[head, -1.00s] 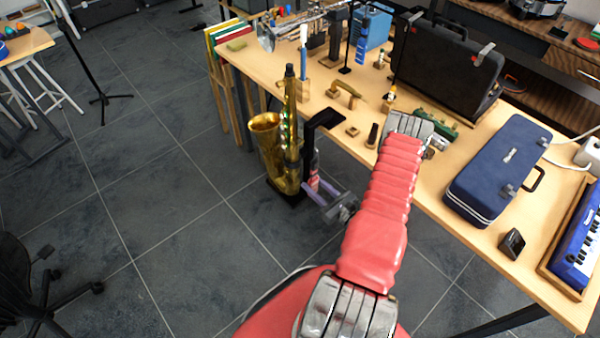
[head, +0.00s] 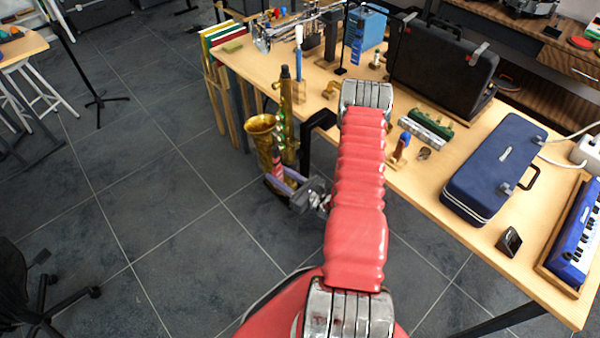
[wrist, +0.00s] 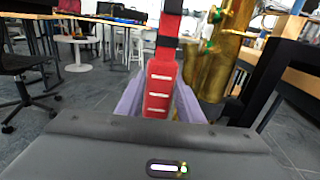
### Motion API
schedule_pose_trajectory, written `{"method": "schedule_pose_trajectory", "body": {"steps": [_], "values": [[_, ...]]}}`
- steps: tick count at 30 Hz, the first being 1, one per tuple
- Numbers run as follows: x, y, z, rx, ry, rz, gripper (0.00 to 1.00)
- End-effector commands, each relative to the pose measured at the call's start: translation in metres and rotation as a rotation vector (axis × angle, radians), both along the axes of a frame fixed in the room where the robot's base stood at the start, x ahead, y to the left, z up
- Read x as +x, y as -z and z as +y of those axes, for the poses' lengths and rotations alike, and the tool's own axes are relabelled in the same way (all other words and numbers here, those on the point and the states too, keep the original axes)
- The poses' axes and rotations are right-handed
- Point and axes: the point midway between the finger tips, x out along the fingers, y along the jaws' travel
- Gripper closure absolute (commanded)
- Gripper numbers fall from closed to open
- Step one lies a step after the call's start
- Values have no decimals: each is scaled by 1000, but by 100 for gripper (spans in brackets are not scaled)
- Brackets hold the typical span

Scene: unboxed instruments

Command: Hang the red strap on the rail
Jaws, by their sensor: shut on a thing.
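The red strap (wrist: 160,85) stands upright between the lavender fingers of my gripper (wrist: 160,98) in the wrist view. It has pale stripes and black parts higher up, and its top runs out of the picture. In the head view my gripper (head: 283,179) is shut on the strap (head: 277,162), low beside the table's near left edge and in front of the saxophone. I cannot tell whether it touches the saxophone. A blue strap (head: 357,50) hangs upright from a dark stand at the back of the table. I cannot clearly make out the rail's bar.
A gold saxophone (head: 264,125) stands on the floor by the table (head: 470,225); it fills the right of the wrist view (wrist: 222,65). A black bracket (head: 305,135) is close to my gripper. A blue case (head: 495,170) and black case (head: 440,65) occupy the table.

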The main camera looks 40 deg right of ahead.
Motion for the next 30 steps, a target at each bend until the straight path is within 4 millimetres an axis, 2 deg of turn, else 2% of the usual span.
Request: {"method": "schedule_pose_trajectory", "body": {"steps": [3, 9, 19, 24, 30], "values": [[18, -25, 36, -3, -56, -1, 86], [38, -63, 96, -2, -140, -1, 86], [47, -121, 199, 1, -275, -4, 86], [44, -136, 227, 3, -310, -4, 86], [43, -139, 232, 4, -315, -4, 86]]}}
